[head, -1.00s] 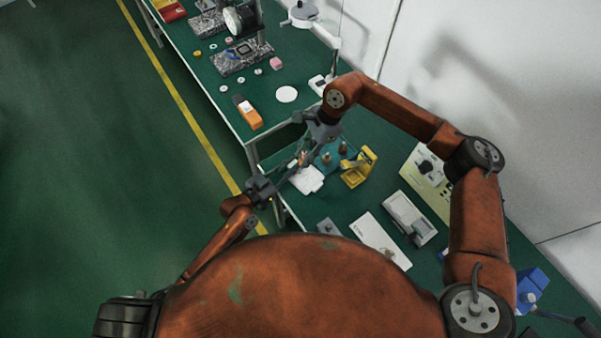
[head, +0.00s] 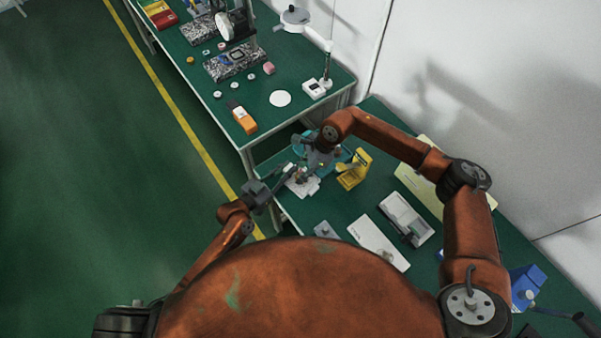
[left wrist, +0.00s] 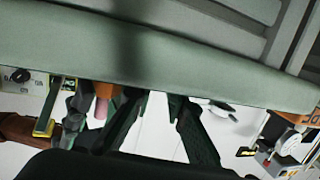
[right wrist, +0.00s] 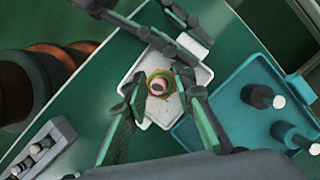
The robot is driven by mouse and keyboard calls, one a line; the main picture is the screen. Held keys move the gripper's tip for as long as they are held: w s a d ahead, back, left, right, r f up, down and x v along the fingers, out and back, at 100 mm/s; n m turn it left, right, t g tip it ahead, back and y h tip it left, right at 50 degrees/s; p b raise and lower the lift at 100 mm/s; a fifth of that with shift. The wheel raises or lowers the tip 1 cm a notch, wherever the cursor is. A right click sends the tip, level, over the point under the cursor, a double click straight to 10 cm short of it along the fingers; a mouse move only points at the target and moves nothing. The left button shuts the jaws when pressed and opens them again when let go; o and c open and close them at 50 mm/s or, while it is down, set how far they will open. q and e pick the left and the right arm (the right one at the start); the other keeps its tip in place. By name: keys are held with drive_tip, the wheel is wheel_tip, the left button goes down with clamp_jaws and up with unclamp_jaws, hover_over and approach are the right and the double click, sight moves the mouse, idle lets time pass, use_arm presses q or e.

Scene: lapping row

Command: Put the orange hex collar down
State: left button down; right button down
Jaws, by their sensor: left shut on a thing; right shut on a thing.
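The orange hex collar (right wrist: 151,76) is between the fingertips of my right gripper (right wrist: 160,77). A pale pinkish round part shows in its middle. The right gripper is shut on the collar, low over the white tray (right wrist: 148,62); I cannot tell whether they touch. In the head view my right gripper (head: 302,175) covers most of the collar and part of the white tray (head: 312,187). My left gripper (head: 284,175) reaches in from the left and is shut at the tray's edge. Its dark fingers (left wrist: 160,105) also show in the left wrist view.
A teal tray (right wrist: 215,103) with dark, pale-topped pegs lies beside the white tray. A yellow stand (head: 352,172) is to the right. A white board (head: 377,241) and grey device (head: 406,217) lie nearer. A second bench (head: 300,108) stands beyond.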

drive_tip(key=shift+f, duration=0.25)
drive_tip(key=c, duration=1.6)
unclamp_jaws()
drive_tip(key=shift+f, duration=0.1)
use_arm(q)
drive_tip(key=c, duration=1.8)
unclamp_jaws()
use_arm(e)
drive_tip(key=v, duration=1.2)
use_arm(q)
drive_tip(key=v, duration=1.2)
drive_tip(key=shift+f, duration=0.1)
